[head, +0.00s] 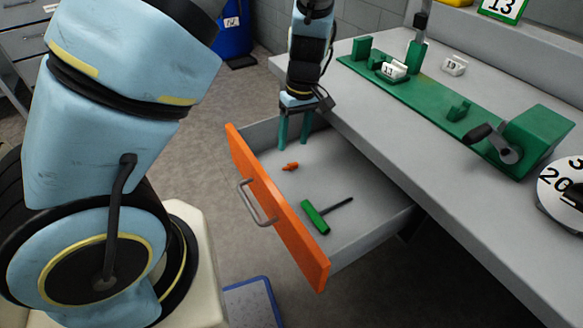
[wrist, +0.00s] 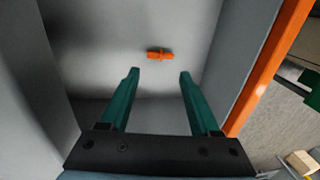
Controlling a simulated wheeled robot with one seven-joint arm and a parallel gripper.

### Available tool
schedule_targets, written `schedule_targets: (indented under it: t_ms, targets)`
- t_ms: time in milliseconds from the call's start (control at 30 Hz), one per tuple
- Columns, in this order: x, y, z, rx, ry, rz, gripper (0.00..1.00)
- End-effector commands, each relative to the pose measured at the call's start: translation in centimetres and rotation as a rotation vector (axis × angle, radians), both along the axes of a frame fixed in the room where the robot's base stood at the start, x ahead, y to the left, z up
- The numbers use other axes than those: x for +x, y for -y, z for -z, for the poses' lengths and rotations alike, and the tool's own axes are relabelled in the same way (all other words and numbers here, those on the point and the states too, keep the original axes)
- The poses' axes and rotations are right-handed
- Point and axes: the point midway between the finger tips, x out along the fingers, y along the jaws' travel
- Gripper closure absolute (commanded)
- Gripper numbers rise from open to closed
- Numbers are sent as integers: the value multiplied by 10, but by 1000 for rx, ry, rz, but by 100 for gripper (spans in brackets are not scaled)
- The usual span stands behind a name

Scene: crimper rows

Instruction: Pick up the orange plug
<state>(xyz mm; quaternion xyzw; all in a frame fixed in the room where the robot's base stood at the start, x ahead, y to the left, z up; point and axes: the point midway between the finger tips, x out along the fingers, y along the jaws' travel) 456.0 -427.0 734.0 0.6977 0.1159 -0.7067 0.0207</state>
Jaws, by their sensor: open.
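The orange plug (head: 290,166) lies on the floor of an open drawer, near its left end in the head view. It also shows in the wrist view (wrist: 160,55), just beyond the fingertips and roughly centred between them. My gripper (head: 294,146) is open, with two green fingers pointing down into the drawer. In the wrist view my gripper (wrist: 158,73) has nothing between its fingers. The fingers are apart from the plug; their exact height above the drawer floor is hard to tell.
The drawer has an orange front (head: 308,245) with a grey handle (head: 257,203). A green-handled tool (head: 317,217) lies in the same drawer to the right. The grey workbench (head: 378,135) stands behind, carrying a green fixture (head: 425,95).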

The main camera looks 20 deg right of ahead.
Motion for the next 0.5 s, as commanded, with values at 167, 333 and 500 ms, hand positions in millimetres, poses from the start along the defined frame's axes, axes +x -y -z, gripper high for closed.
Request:
schedule_targets:
  t_ms: [167,333,500]
  targets:
    - [-1,-3,17,1,-1,0,37]
    - [-1,-5,33,4,-3,-1,37]
    - [-2,-8,58,2,-1,0,37]
